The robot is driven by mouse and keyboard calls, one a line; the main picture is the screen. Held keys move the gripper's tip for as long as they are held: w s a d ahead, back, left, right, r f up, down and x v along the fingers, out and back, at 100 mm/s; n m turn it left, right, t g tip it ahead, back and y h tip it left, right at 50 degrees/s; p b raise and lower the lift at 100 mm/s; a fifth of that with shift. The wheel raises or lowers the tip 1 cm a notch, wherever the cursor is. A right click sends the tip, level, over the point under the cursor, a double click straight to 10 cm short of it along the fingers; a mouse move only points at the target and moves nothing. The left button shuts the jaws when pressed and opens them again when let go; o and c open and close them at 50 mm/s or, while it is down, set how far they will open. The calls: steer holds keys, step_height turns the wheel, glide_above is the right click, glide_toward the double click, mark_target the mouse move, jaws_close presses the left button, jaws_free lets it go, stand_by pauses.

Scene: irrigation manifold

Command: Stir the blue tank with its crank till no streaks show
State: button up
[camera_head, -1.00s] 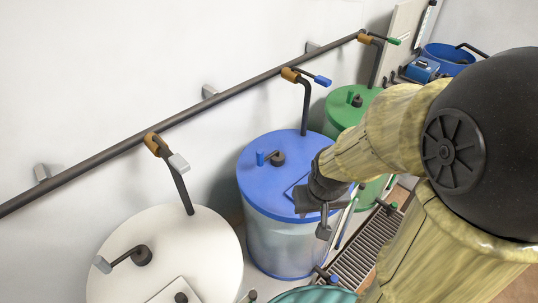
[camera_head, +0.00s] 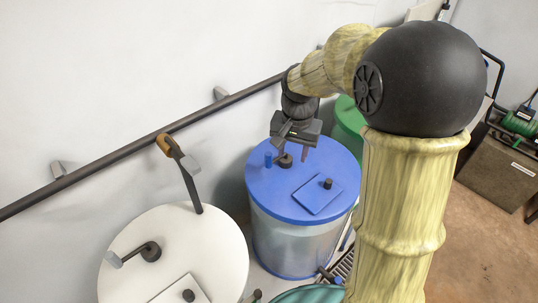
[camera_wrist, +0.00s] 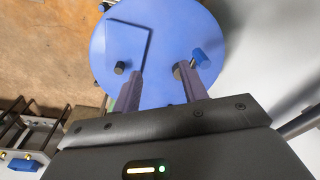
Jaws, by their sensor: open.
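The blue tank (camera_head: 295,245) has a blue lid (camera_head: 278,200) and a pale, cloudy wall; I cannot make out streaks. Its crank has a dark hub and a blue upright handle (camera_head: 268,160) on the lid's far left part. In the wrist view, the handle (camera_wrist: 201,58) lies beyond the right finger, which partly covers the crank arm. My gripper (camera_head: 293,152) hangs over the lid, pointing down, close to the crank. The wrist view shows my gripper (camera_wrist: 160,85) open, with nothing between its fingers.
A square hatch (camera_head: 312,201) with a black knob sits on the blue lid. A white tank (camera_head: 215,245) with its own crank stands at left, a green tank (camera_head: 350,117) behind at right. A dark pipe (camera_head: 115,165) runs along the wall. A grate lies beside the blue tank.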

mark_target(269, 153)
steer(key=w+a+r+m+g+p, duration=0.1)
steer(key=w+a+r+m, duration=0.3)
steer(key=w, duration=0.4)
step_height(269, 153, up, 2)
steer(key=shift+w+a+r, duration=0.15)
steer(key=shift+a+r, duration=0.1)
steer(key=shift+a, duration=0.5)
step_height(269, 153, down, 18)
steer(key=p, duration=0.4)
steer(key=shift+r+p, duration=0.25)
steer(key=shift+p, duration=0.1)
jaws_close()
